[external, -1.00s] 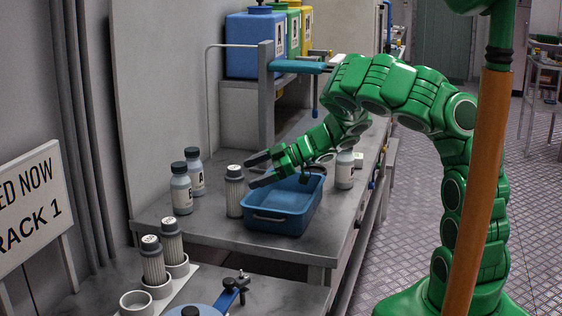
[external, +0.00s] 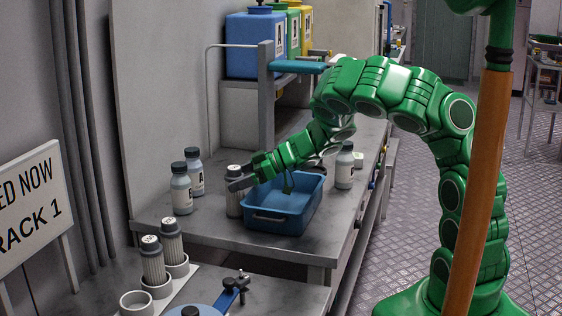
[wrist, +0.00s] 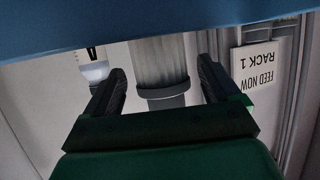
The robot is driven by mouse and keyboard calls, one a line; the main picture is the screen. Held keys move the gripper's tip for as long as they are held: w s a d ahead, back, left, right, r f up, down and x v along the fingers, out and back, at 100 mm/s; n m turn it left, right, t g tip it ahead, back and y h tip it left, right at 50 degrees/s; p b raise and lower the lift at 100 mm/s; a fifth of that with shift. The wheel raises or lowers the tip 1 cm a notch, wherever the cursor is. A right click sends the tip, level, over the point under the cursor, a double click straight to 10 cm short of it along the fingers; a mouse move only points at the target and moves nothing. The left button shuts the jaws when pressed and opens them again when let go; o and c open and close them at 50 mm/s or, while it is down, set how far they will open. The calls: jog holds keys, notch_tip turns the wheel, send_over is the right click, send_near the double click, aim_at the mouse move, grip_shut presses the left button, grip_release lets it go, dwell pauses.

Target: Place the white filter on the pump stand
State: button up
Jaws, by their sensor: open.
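A white ribbed filter with a grey cap (external: 234,205) stands upright on the grey bench, just left of the blue tray. In the wrist view the filter (wrist: 160,62) shows between my fingers, with gaps on both sides. My gripper (external: 240,182) is open around the filter's upper part, in front of it in the external view, and not closed on it; it also shows in the wrist view (wrist: 162,75). At the front left, a white stand (external: 193,272) with round cups holds two similar filters (external: 152,262) (external: 172,240). Its front cup (external: 136,301) looks empty. I cannot tell whether this is the pump stand.
The blue tray (external: 272,224) is below my wrist and its blue wall fills the top of the wrist view. Two white bottles (external: 181,192) (external: 195,174) stand close left of the filter. Another bottle (external: 344,168) stands right.

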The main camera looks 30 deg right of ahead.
aim_at(229, 182)
jog(key=shift+x, duration=1.55)
jog(key=shift+s, duration=0.1)
jog(key=shift+c, duration=0.4)
